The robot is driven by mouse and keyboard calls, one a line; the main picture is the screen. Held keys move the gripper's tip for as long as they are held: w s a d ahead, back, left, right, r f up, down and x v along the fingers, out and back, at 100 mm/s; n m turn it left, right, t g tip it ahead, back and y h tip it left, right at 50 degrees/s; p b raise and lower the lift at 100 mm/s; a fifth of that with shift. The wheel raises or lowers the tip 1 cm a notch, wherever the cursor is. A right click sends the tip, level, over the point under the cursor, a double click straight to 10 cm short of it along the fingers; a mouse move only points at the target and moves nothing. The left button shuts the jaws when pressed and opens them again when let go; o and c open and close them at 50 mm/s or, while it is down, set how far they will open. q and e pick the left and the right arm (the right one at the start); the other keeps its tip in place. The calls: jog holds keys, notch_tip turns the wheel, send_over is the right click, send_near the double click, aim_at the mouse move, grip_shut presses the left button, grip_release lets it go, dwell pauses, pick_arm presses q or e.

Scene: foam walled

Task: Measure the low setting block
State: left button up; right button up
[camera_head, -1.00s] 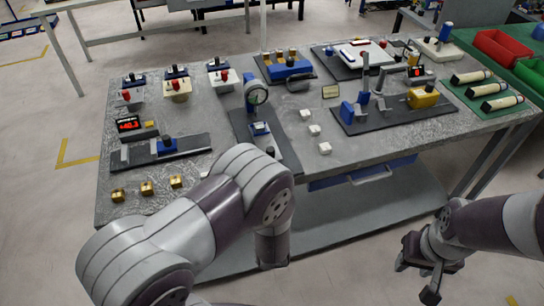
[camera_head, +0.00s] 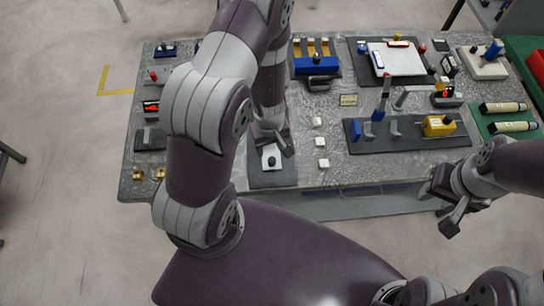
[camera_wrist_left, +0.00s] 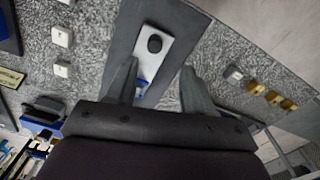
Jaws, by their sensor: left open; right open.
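I cannot tell which block is the low setting block. Three small white blocks stand in a row, the middle one (camera_head: 319,141) right of the dark gauge plate (camera_head: 272,180); two show clearly in the left wrist view (camera_wrist_left: 62,36). Brass blocks (camera_head: 160,173) stand at the table's front left and also in the left wrist view (camera_wrist_left: 271,97). On the gauge plate is a white piece with a black knob (camera_head: 271,160), seen in the left wrist view (camera_wrist_left: 153,45). My left gripper (camera_wrist_left: 157,78) is open above the plate; my arm hides the dial gauge. My right gripper (camera_head: 440,207) is open off the front edge.
Right of the white blocks is a dark plate (camera_head: 405,143) with blue uprights and a yellow block (camera_head: 438,126). A blue fixture (camera_head: 317,65) stands behind. Grey tabletop (camera_head: 345,178) is bare near the front edge.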

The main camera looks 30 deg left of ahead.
aim_at(272, 159)
pick_arm(q)
jog(key=f, duration=0.3)
jog(key=w+f+b, duration=0.1)
jog(key=f, duration=0.1)
jog(key=f+b, duration=0.1)
jog(key=f, duration=0.2)
jog(key=shift+w+d+f, duration=0.1)
jog(key=shift+w+f, duration=0.25)
jog(key=shift+s+f, duration=0.15)
jog(key=shift+f, duration=0.1)
jog(key=shift+s+f, duration=0.15)
jog(key=shift+s, duration=0.15)
jog(key=shift+w, duration=0.15)
jog(key=shift+w+f, duration=0.1)
jog(key=c, duration=0.8)
jog(key=shift+c, duration=0.4)
pick_arm(e)
jog(key=f, duration=0.2)
jog(key=w+f, duration=0.1)
jog(key=f, duration=0.1)
jog(key=shift+w+d, duration=0.1)
jog(key=shift+w, duration=0.1)
